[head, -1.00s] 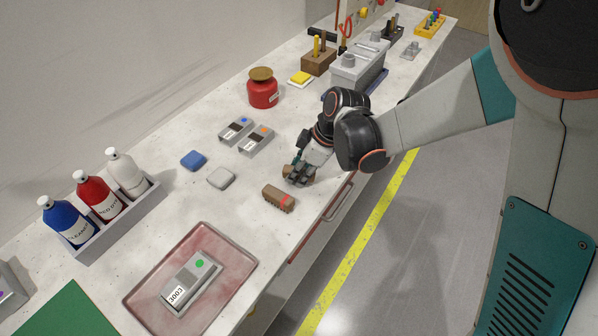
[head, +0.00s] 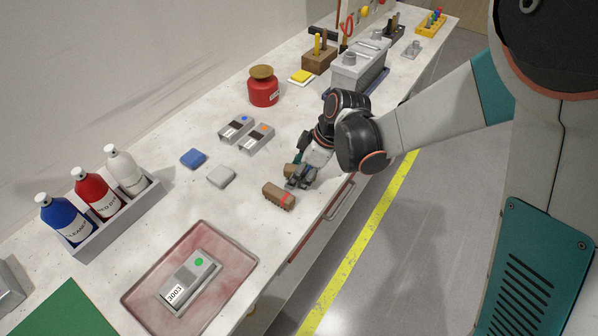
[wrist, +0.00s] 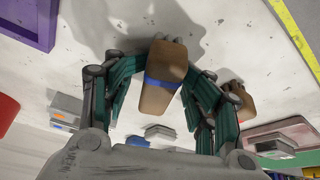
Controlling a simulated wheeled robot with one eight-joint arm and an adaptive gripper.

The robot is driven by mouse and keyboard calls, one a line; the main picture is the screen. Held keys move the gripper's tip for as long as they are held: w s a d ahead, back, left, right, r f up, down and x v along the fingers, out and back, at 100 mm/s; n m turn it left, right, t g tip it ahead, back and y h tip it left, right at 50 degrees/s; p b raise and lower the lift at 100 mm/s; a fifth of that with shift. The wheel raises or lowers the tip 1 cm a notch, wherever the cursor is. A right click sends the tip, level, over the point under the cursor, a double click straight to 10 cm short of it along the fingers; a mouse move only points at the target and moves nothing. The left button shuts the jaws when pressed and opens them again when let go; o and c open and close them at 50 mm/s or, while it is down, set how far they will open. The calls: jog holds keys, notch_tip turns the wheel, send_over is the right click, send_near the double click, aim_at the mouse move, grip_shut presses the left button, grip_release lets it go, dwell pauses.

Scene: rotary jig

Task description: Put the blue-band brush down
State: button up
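The blue-band brush (wrist: 160,92) is a brown block with a blue band. In the wrist view it sits between the two fingers of my gripper (wrist: 165,80), which appear to touch it on both sides. In the head view my gripper (head: 299,181) is low over the counter near its front edge, with a brown end of the brush (head: 290,170) showing behind the fingers. Its band is hidden there. I cannot tell whether its underside touches the counter. A red-band brush (head: 278,196) lies on the counter just left of my gripper; it also shows in the wrist view (wrist: 238,98).
The counter (head: 255,200) is bare left of the red-band brush. A grey block (head: 221,177) and a blue block (head: 194,158) lie farther left. A reddish tray (head: 240,262) holds a grey device (head: 190,281). A drawer handle (head: 340,202) runs below the front edge.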

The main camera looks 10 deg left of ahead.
dwell(0.3)
jog(key=shift+w+r+p, duration=0.1)
jog(key=shift+r+p, duration=0.45)
jog(key=p+v, duration=0.3)
jog(key=v, duration=0.8)
jog(key=shift+a+p, duration=0.1)
jog(key=shift+p, duration=0.3)
jog(key=shift+d+r, duration=0.25)
jog(key=shift+r, duration=0.25)
